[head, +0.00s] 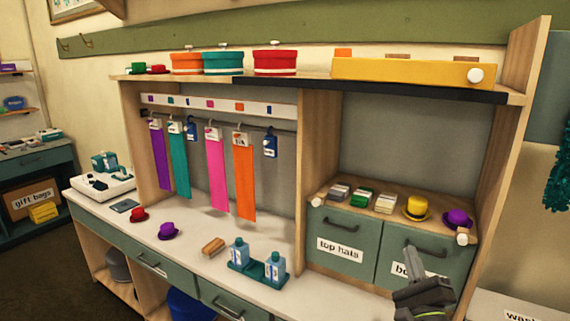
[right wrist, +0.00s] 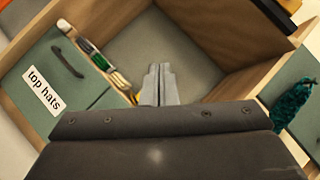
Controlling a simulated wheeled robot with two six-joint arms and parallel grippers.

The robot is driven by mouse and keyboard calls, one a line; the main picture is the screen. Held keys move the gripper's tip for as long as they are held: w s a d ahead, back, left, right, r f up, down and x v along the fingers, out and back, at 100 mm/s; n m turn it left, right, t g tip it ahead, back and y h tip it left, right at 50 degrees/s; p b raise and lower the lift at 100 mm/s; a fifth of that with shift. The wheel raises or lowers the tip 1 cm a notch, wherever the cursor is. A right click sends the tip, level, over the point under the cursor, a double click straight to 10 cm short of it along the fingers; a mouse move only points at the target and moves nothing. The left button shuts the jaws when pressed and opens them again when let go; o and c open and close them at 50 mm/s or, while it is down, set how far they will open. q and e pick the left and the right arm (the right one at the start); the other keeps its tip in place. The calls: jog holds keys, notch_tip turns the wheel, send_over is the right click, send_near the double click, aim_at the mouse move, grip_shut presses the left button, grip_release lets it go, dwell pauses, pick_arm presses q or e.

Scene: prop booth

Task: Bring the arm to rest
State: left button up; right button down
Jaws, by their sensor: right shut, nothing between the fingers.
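My right gripper (head: 420,262) shows at the lower right of the head view, in front of the right-hand green drawer (head: 437,255). It covers part of that drawer's label, so only "bo" can be read. In the right wrist view its fingers (right wrist: 160,76) lie together with nothing between them. They point toward the bare grey back panel (right wrist: 190,40) of the shelf. I cannot tell from these views how far the gripper is from the drawer front. My left gripper is not in view.
The "top hats" drawer (head: 342,238) is beside it, shut. A yellow hat (head: 416,209) and a purple hat (head: 457,219) stand on the ledge above. Two blue bottles (head: 275,268) stand in a teal tray (head: 246,271) on the counter. Coloured strips hang from a rail.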

jog(key=s+a+f+n+g+y, duration=0.3)
jog(key=s+a+f+n+g, duration=0.15)
jog(key=s+f+n, duration=0.45)
jog(key=s+a+f+n+g+y, duration=0.3)
jog(key=s+f+n+g, duration=0.4)
jog(key=n, duration=0.4)
jog(key=s+d+f+n+g+h, duration=0.2)
jog(key=s+d+f+g+h, duration=0.25)
jog(key=s, duration=0.55)
jog(key=s+d+f+n+g+h, duration=0.25)
jog(key=s+d+f, duration=0.3)
jog(key=s, duration=0.55)
notch_tip(320, 180, down, 28)
jog(key=d+g+b, duration=0.2)
jog(key=s+a+f+g+b, duration=0.1)
jog(key=s+f+b, duration=0.1)
jog(key=s+f, duration=1.3)
jog(key=shift+a+f+m, duration=0.15)
jog(key=shift+f+m, duration=0.2)
jog(key=shift+f, duration=0.6)
jog(key=shift+g, duration=0.25)
